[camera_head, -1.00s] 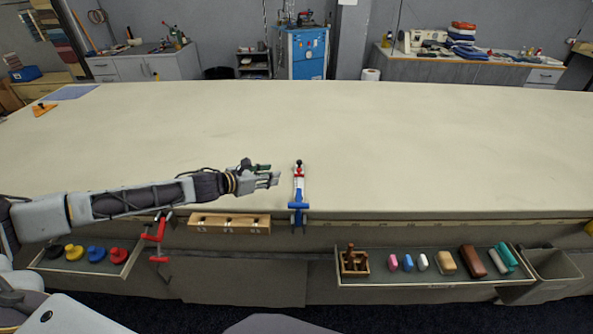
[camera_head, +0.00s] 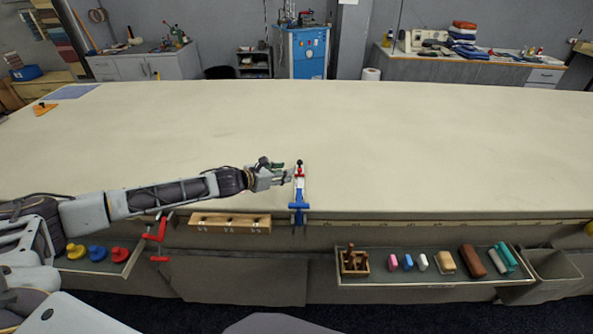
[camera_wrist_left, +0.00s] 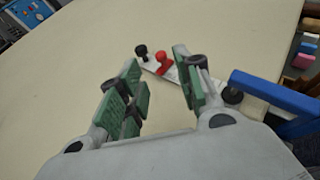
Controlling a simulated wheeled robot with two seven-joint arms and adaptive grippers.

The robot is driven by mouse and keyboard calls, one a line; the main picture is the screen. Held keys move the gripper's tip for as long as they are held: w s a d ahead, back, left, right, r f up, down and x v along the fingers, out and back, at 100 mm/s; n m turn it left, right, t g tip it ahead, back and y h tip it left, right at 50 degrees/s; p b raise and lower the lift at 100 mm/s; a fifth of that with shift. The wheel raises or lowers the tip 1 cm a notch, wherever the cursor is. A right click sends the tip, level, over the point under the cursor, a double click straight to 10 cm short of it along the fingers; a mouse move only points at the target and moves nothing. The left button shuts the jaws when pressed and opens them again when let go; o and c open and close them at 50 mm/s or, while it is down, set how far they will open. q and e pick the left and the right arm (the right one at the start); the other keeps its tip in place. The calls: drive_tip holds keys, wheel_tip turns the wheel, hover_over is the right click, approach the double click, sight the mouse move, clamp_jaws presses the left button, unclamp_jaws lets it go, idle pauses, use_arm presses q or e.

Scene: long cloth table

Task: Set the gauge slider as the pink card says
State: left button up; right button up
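The gauge (camera_head: 299,190) lies on the cloth table near its front edge, with a blue end (camera_head: 299,206) at the edge and a pale strip pointing away. In the left wrist view a red slider knob (camera_wrist_left: 163,62) and a black knob (camera_wrist_left: 141,52) stand near the strip's far end. My left gripper (camera_head: 286,173) is just left of the gauge; in the wrist view its green-padded fingers (camera_wrist_left: 160,92) are apart with nothing held between them. The red knob is beyond the fingertips. I cannot make out a pink card. My right gripper is not in view.
A wooden block (camera_head: 230,222) and a red clamp (camera_head: 157,237) are at the table's front edge. A left tray holds coloured knobs (camera_head: 97,252); a right tray (camera_head: 430,281) holds a small wooden rack (camera_head: 354,262) and several coloured blocks.

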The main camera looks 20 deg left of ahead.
sight(299, 169)
use_arm(q)
drive_tip(key=shift+w+d+f, duration=0.3)
drive_tip(key=shift+w+d, duration=0.05)
drive_tip(key=shift+w, duration=0.2)
drive_tip(key=shift+x, duration=2.6)
drive_tip(key=shift+w+d+f, duration=0.15)
drive_tip(key=shift+w+d, duration=0.05)
drive_tip(key=shift+w, duration=0.2)
drive_tip(key=c, duration=0.7)
clamp_jaws()
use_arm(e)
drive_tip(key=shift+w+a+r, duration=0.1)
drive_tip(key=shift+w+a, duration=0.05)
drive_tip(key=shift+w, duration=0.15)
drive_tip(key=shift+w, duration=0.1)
